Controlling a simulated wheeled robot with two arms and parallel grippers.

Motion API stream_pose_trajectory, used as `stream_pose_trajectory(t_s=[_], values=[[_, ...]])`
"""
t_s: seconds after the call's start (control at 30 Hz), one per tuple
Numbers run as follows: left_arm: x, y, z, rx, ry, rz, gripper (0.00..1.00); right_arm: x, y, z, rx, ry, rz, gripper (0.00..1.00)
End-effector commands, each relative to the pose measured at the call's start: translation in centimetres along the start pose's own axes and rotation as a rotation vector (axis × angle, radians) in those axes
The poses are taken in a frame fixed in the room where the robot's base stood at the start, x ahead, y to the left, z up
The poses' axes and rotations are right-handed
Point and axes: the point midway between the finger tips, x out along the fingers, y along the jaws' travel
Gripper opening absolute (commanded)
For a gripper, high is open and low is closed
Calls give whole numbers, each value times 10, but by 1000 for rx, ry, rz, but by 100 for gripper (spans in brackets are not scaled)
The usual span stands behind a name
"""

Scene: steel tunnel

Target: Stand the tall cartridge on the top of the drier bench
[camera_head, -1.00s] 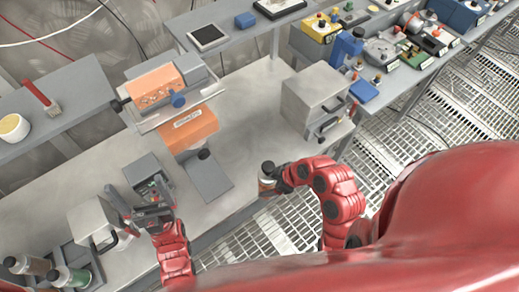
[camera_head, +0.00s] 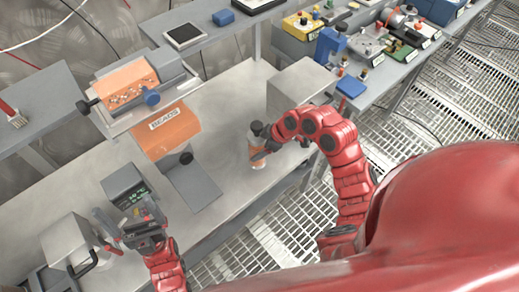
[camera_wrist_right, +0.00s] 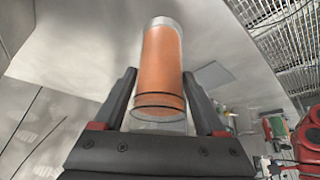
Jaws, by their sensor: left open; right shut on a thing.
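The tall cartridge (camera_head: 256,157) is a clear cylinder with orange filling and a dark cap. My right gripper (camera_head: 269,146) is shut on it and holds it roughly upright at the bench's front part. In the right wrist view the orange cartridge (camera_wrist_right: 163,70) lies between the two fingers of my right gripper (camera_wrist_right: 159,88). I cannot tell whether its base touches the bench. The drier bench (camera_head: 225,118) is the long grey top, bare around the cartridge. My left gripper (camera_head: 128,232) is open and empty over the bench's left part, near a small display box (camera_head: 124,186).
An orange unit marked BEADS (camera_head: 170,130) with a grey plate (camera_head: 192,186) stands left of the cartridge. A grey box (camera_head: 298,85) stands behind my right gripper. A white box with a handle (camera_head: 68,243) is at lower left. Bare bench lies between the plate and the grey box.

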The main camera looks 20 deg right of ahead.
Motion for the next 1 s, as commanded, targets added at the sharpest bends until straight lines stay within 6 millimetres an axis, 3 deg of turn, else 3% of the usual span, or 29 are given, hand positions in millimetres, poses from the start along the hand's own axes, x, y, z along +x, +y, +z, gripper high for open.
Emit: stream_pose_trajectory(t_s=[0.17, 0.4, 0.83, 0.87, 1.0], values=[[3, 0, -1, 0, 0, 0, 100, 2, 8, -4, -1, 1, -1, 0], [21, -1, -4, 0, 0, 0, 100, 28, 8, 12, 1, 0, -2, 0], [16, -1, -3, 0, 0, 0, 100, 36, 9, 18, -1, 1, 2, 0], [17, -1, -3, 0, 0, 0, 100, 36, 9, 17, -1, 0, 2, 77], [18, -1, -3, 0, 0, 0, 100, 35, 9, 17, -1, 0, 2, 100]])
